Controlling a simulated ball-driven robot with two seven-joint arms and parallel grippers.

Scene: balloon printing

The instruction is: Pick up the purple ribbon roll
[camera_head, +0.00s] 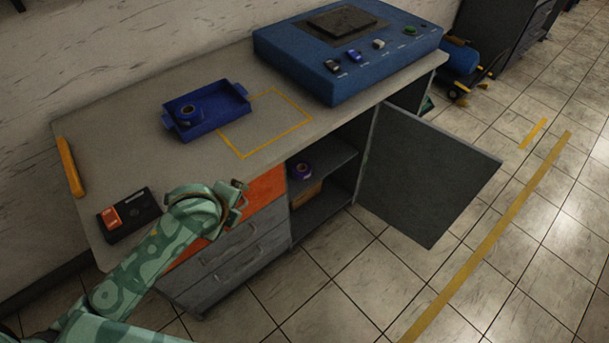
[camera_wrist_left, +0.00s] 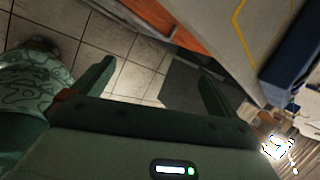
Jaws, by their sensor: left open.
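The purple ribbon roll (camera_head: 300,170) sits on the upper shelf inside the open cabinet, under the worktop. I cannot make it out in the left wrist view. My left gripper (camera_head: 240,192) is in front of the orange drawer, to the left of the cabinet opening and apart from the roll. In the left wrist view my left gripper (camera_wrist_left: 158,78) is open, with nothing between its fingers. My right gripper is not in view.
The grey cabinet door (camera_head: 425,175) stands wide open to the right. A brown box (camera_head: 306,194) lies below the roll. On the worktop are a blue tray (camera_head: 236,90) holding a dark blue roll (camera_head: 187,114), a blue machine (camera_head: 290,62) and a black-and-orange device (camera_head: 140,216).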

